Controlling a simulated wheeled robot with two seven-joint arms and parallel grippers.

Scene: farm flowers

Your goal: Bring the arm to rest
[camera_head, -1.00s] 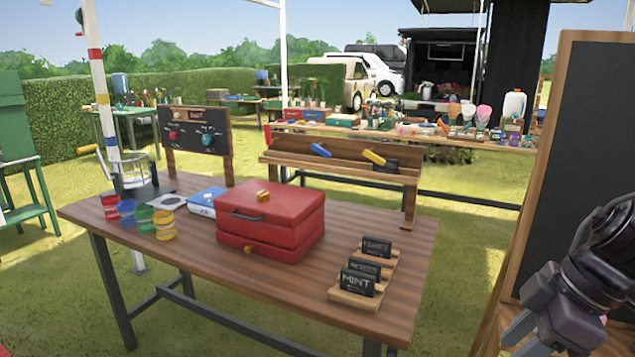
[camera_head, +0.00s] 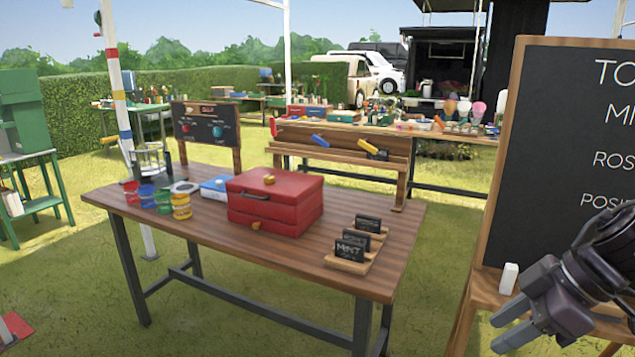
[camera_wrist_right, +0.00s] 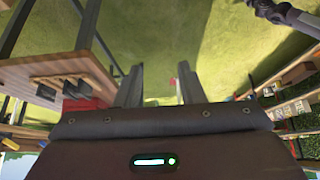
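My right gripper (camera_head: 502,328) is at the lower right of the head view, in front of the blackboard and away from the table. Its two fingers are apart. In the right wrist view my right gripper (camera_wrist_right: 158,78) also shows open, with only grass between its fingers and nothing held. My left gripper is not in the head view. A dark jointed part is at the top right of the wrist view; I cannot tell what it is.
A wooden table (camera_head: 290,262) holds a red toolbox (camera_head: 275,205), colored jars and small black signs (camera_head: 350,249). A blackboard (camera_head: 560,150) on a wooden easel stands close at the right, with a white block (camera_head: 508,278) on its ledge. Grass lies between table and easel.

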